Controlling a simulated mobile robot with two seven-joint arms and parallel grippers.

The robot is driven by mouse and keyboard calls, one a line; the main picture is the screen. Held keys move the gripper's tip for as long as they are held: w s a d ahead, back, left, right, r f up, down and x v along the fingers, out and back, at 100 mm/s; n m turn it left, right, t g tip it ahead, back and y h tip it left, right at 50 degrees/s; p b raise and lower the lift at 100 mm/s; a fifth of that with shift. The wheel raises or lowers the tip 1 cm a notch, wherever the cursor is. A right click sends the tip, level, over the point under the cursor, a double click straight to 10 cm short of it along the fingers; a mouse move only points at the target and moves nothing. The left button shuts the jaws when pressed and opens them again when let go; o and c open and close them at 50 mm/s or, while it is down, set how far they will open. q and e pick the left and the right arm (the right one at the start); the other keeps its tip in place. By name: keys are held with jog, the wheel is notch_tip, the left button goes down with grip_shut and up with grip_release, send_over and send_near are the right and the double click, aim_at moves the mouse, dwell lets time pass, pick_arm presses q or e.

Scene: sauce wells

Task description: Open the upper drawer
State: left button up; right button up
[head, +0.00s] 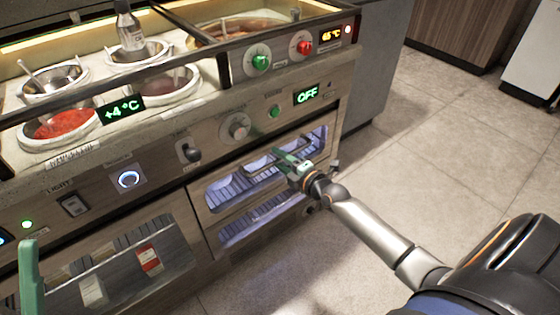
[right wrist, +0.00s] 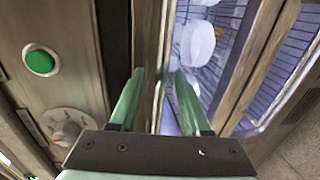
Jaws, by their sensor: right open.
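The upper drawer (head: 226,190) is in the right part of the counter front. It has a wood frame and a lit window showing wire racks and pale containers. My right gripper (head: 284,160) is open at the drawer's top right part. In the right wrist view, the green fingers (right wrist: 158,95) stand on either side of a wooden strip along the drawer window's edge. I cannot tell whether they touch it. One green finger of my left gripper (head: 30,275) shows at the lower left; its other finger is hidden.
A lower lit drawer window (head: 262,220) is below. A knob (head: 237,127) and a green button (head: 275,111) sit above the drawer. Sauce wells and a bottle (head: 129,27) are on top. The tiled floor (head: 450,130) at right is clear.

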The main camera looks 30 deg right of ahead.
jog(key=shift+c, duration=0.4)
grip_shut()
dwell(0.9)
